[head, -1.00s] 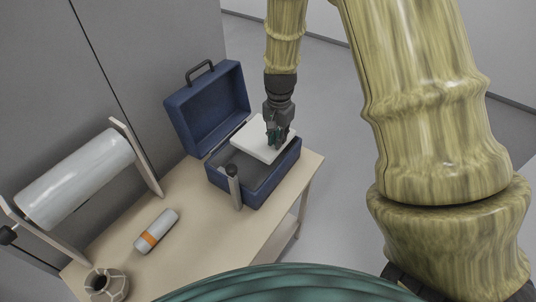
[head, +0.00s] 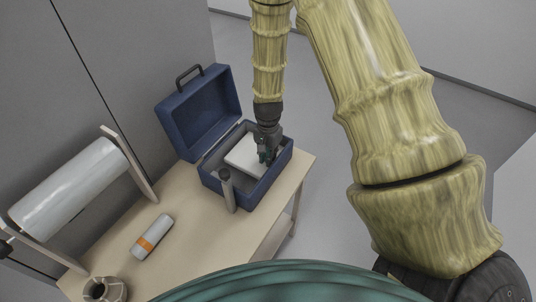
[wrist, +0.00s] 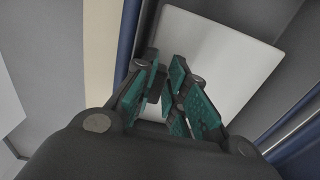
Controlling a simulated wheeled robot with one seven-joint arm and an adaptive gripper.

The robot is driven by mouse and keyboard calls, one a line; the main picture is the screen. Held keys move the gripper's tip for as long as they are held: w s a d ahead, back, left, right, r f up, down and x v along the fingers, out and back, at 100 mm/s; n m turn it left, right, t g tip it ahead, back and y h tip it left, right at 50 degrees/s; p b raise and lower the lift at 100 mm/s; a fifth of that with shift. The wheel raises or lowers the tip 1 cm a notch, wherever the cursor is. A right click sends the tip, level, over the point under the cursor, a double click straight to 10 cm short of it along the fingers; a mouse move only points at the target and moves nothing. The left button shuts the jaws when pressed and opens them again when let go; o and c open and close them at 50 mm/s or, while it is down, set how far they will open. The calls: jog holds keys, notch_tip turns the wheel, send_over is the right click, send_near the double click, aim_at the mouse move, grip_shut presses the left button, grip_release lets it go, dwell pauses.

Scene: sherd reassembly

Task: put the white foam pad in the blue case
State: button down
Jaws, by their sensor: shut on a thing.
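The white foam pad (head: 243,154) lies within the walls of the open blue case (head: 242,198) in the head view, lower than the rim on the far side. Its depth above the case floor is hard to tell. My gripper (head: 267,152) reaches down into the case and is shut on the pad near its right edge. In the wrist view the pad (wrist: 220,55) extends beyond the teal fingers of my gripper (wrist: 172,100), and part of it is hidden behind them. The case's lid (head: 200,112) stands open at the back left.
The case sits on a wooden table (head: 185,228). A dark grey cylinder (head: 226,188) stands upright at the case's front. A grey tube with an orange band (head: 152,237), a large white roll on a stand (head: 68,190) and a patterned pot (head: 103,290) are to the left.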

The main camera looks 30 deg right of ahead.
jog(key=shift+f, duration=0.6)
jog(key=c, duration=1.7)
grip_release()
jog(key=shift+r, duration=0.15)
jog(key=shift+r, duration=0.6)
jog(key=shift+r+b, duration=1.55)
jog(key=shift+r, duration=4.35)
jog(key=shift+s+f, duration=0.1)
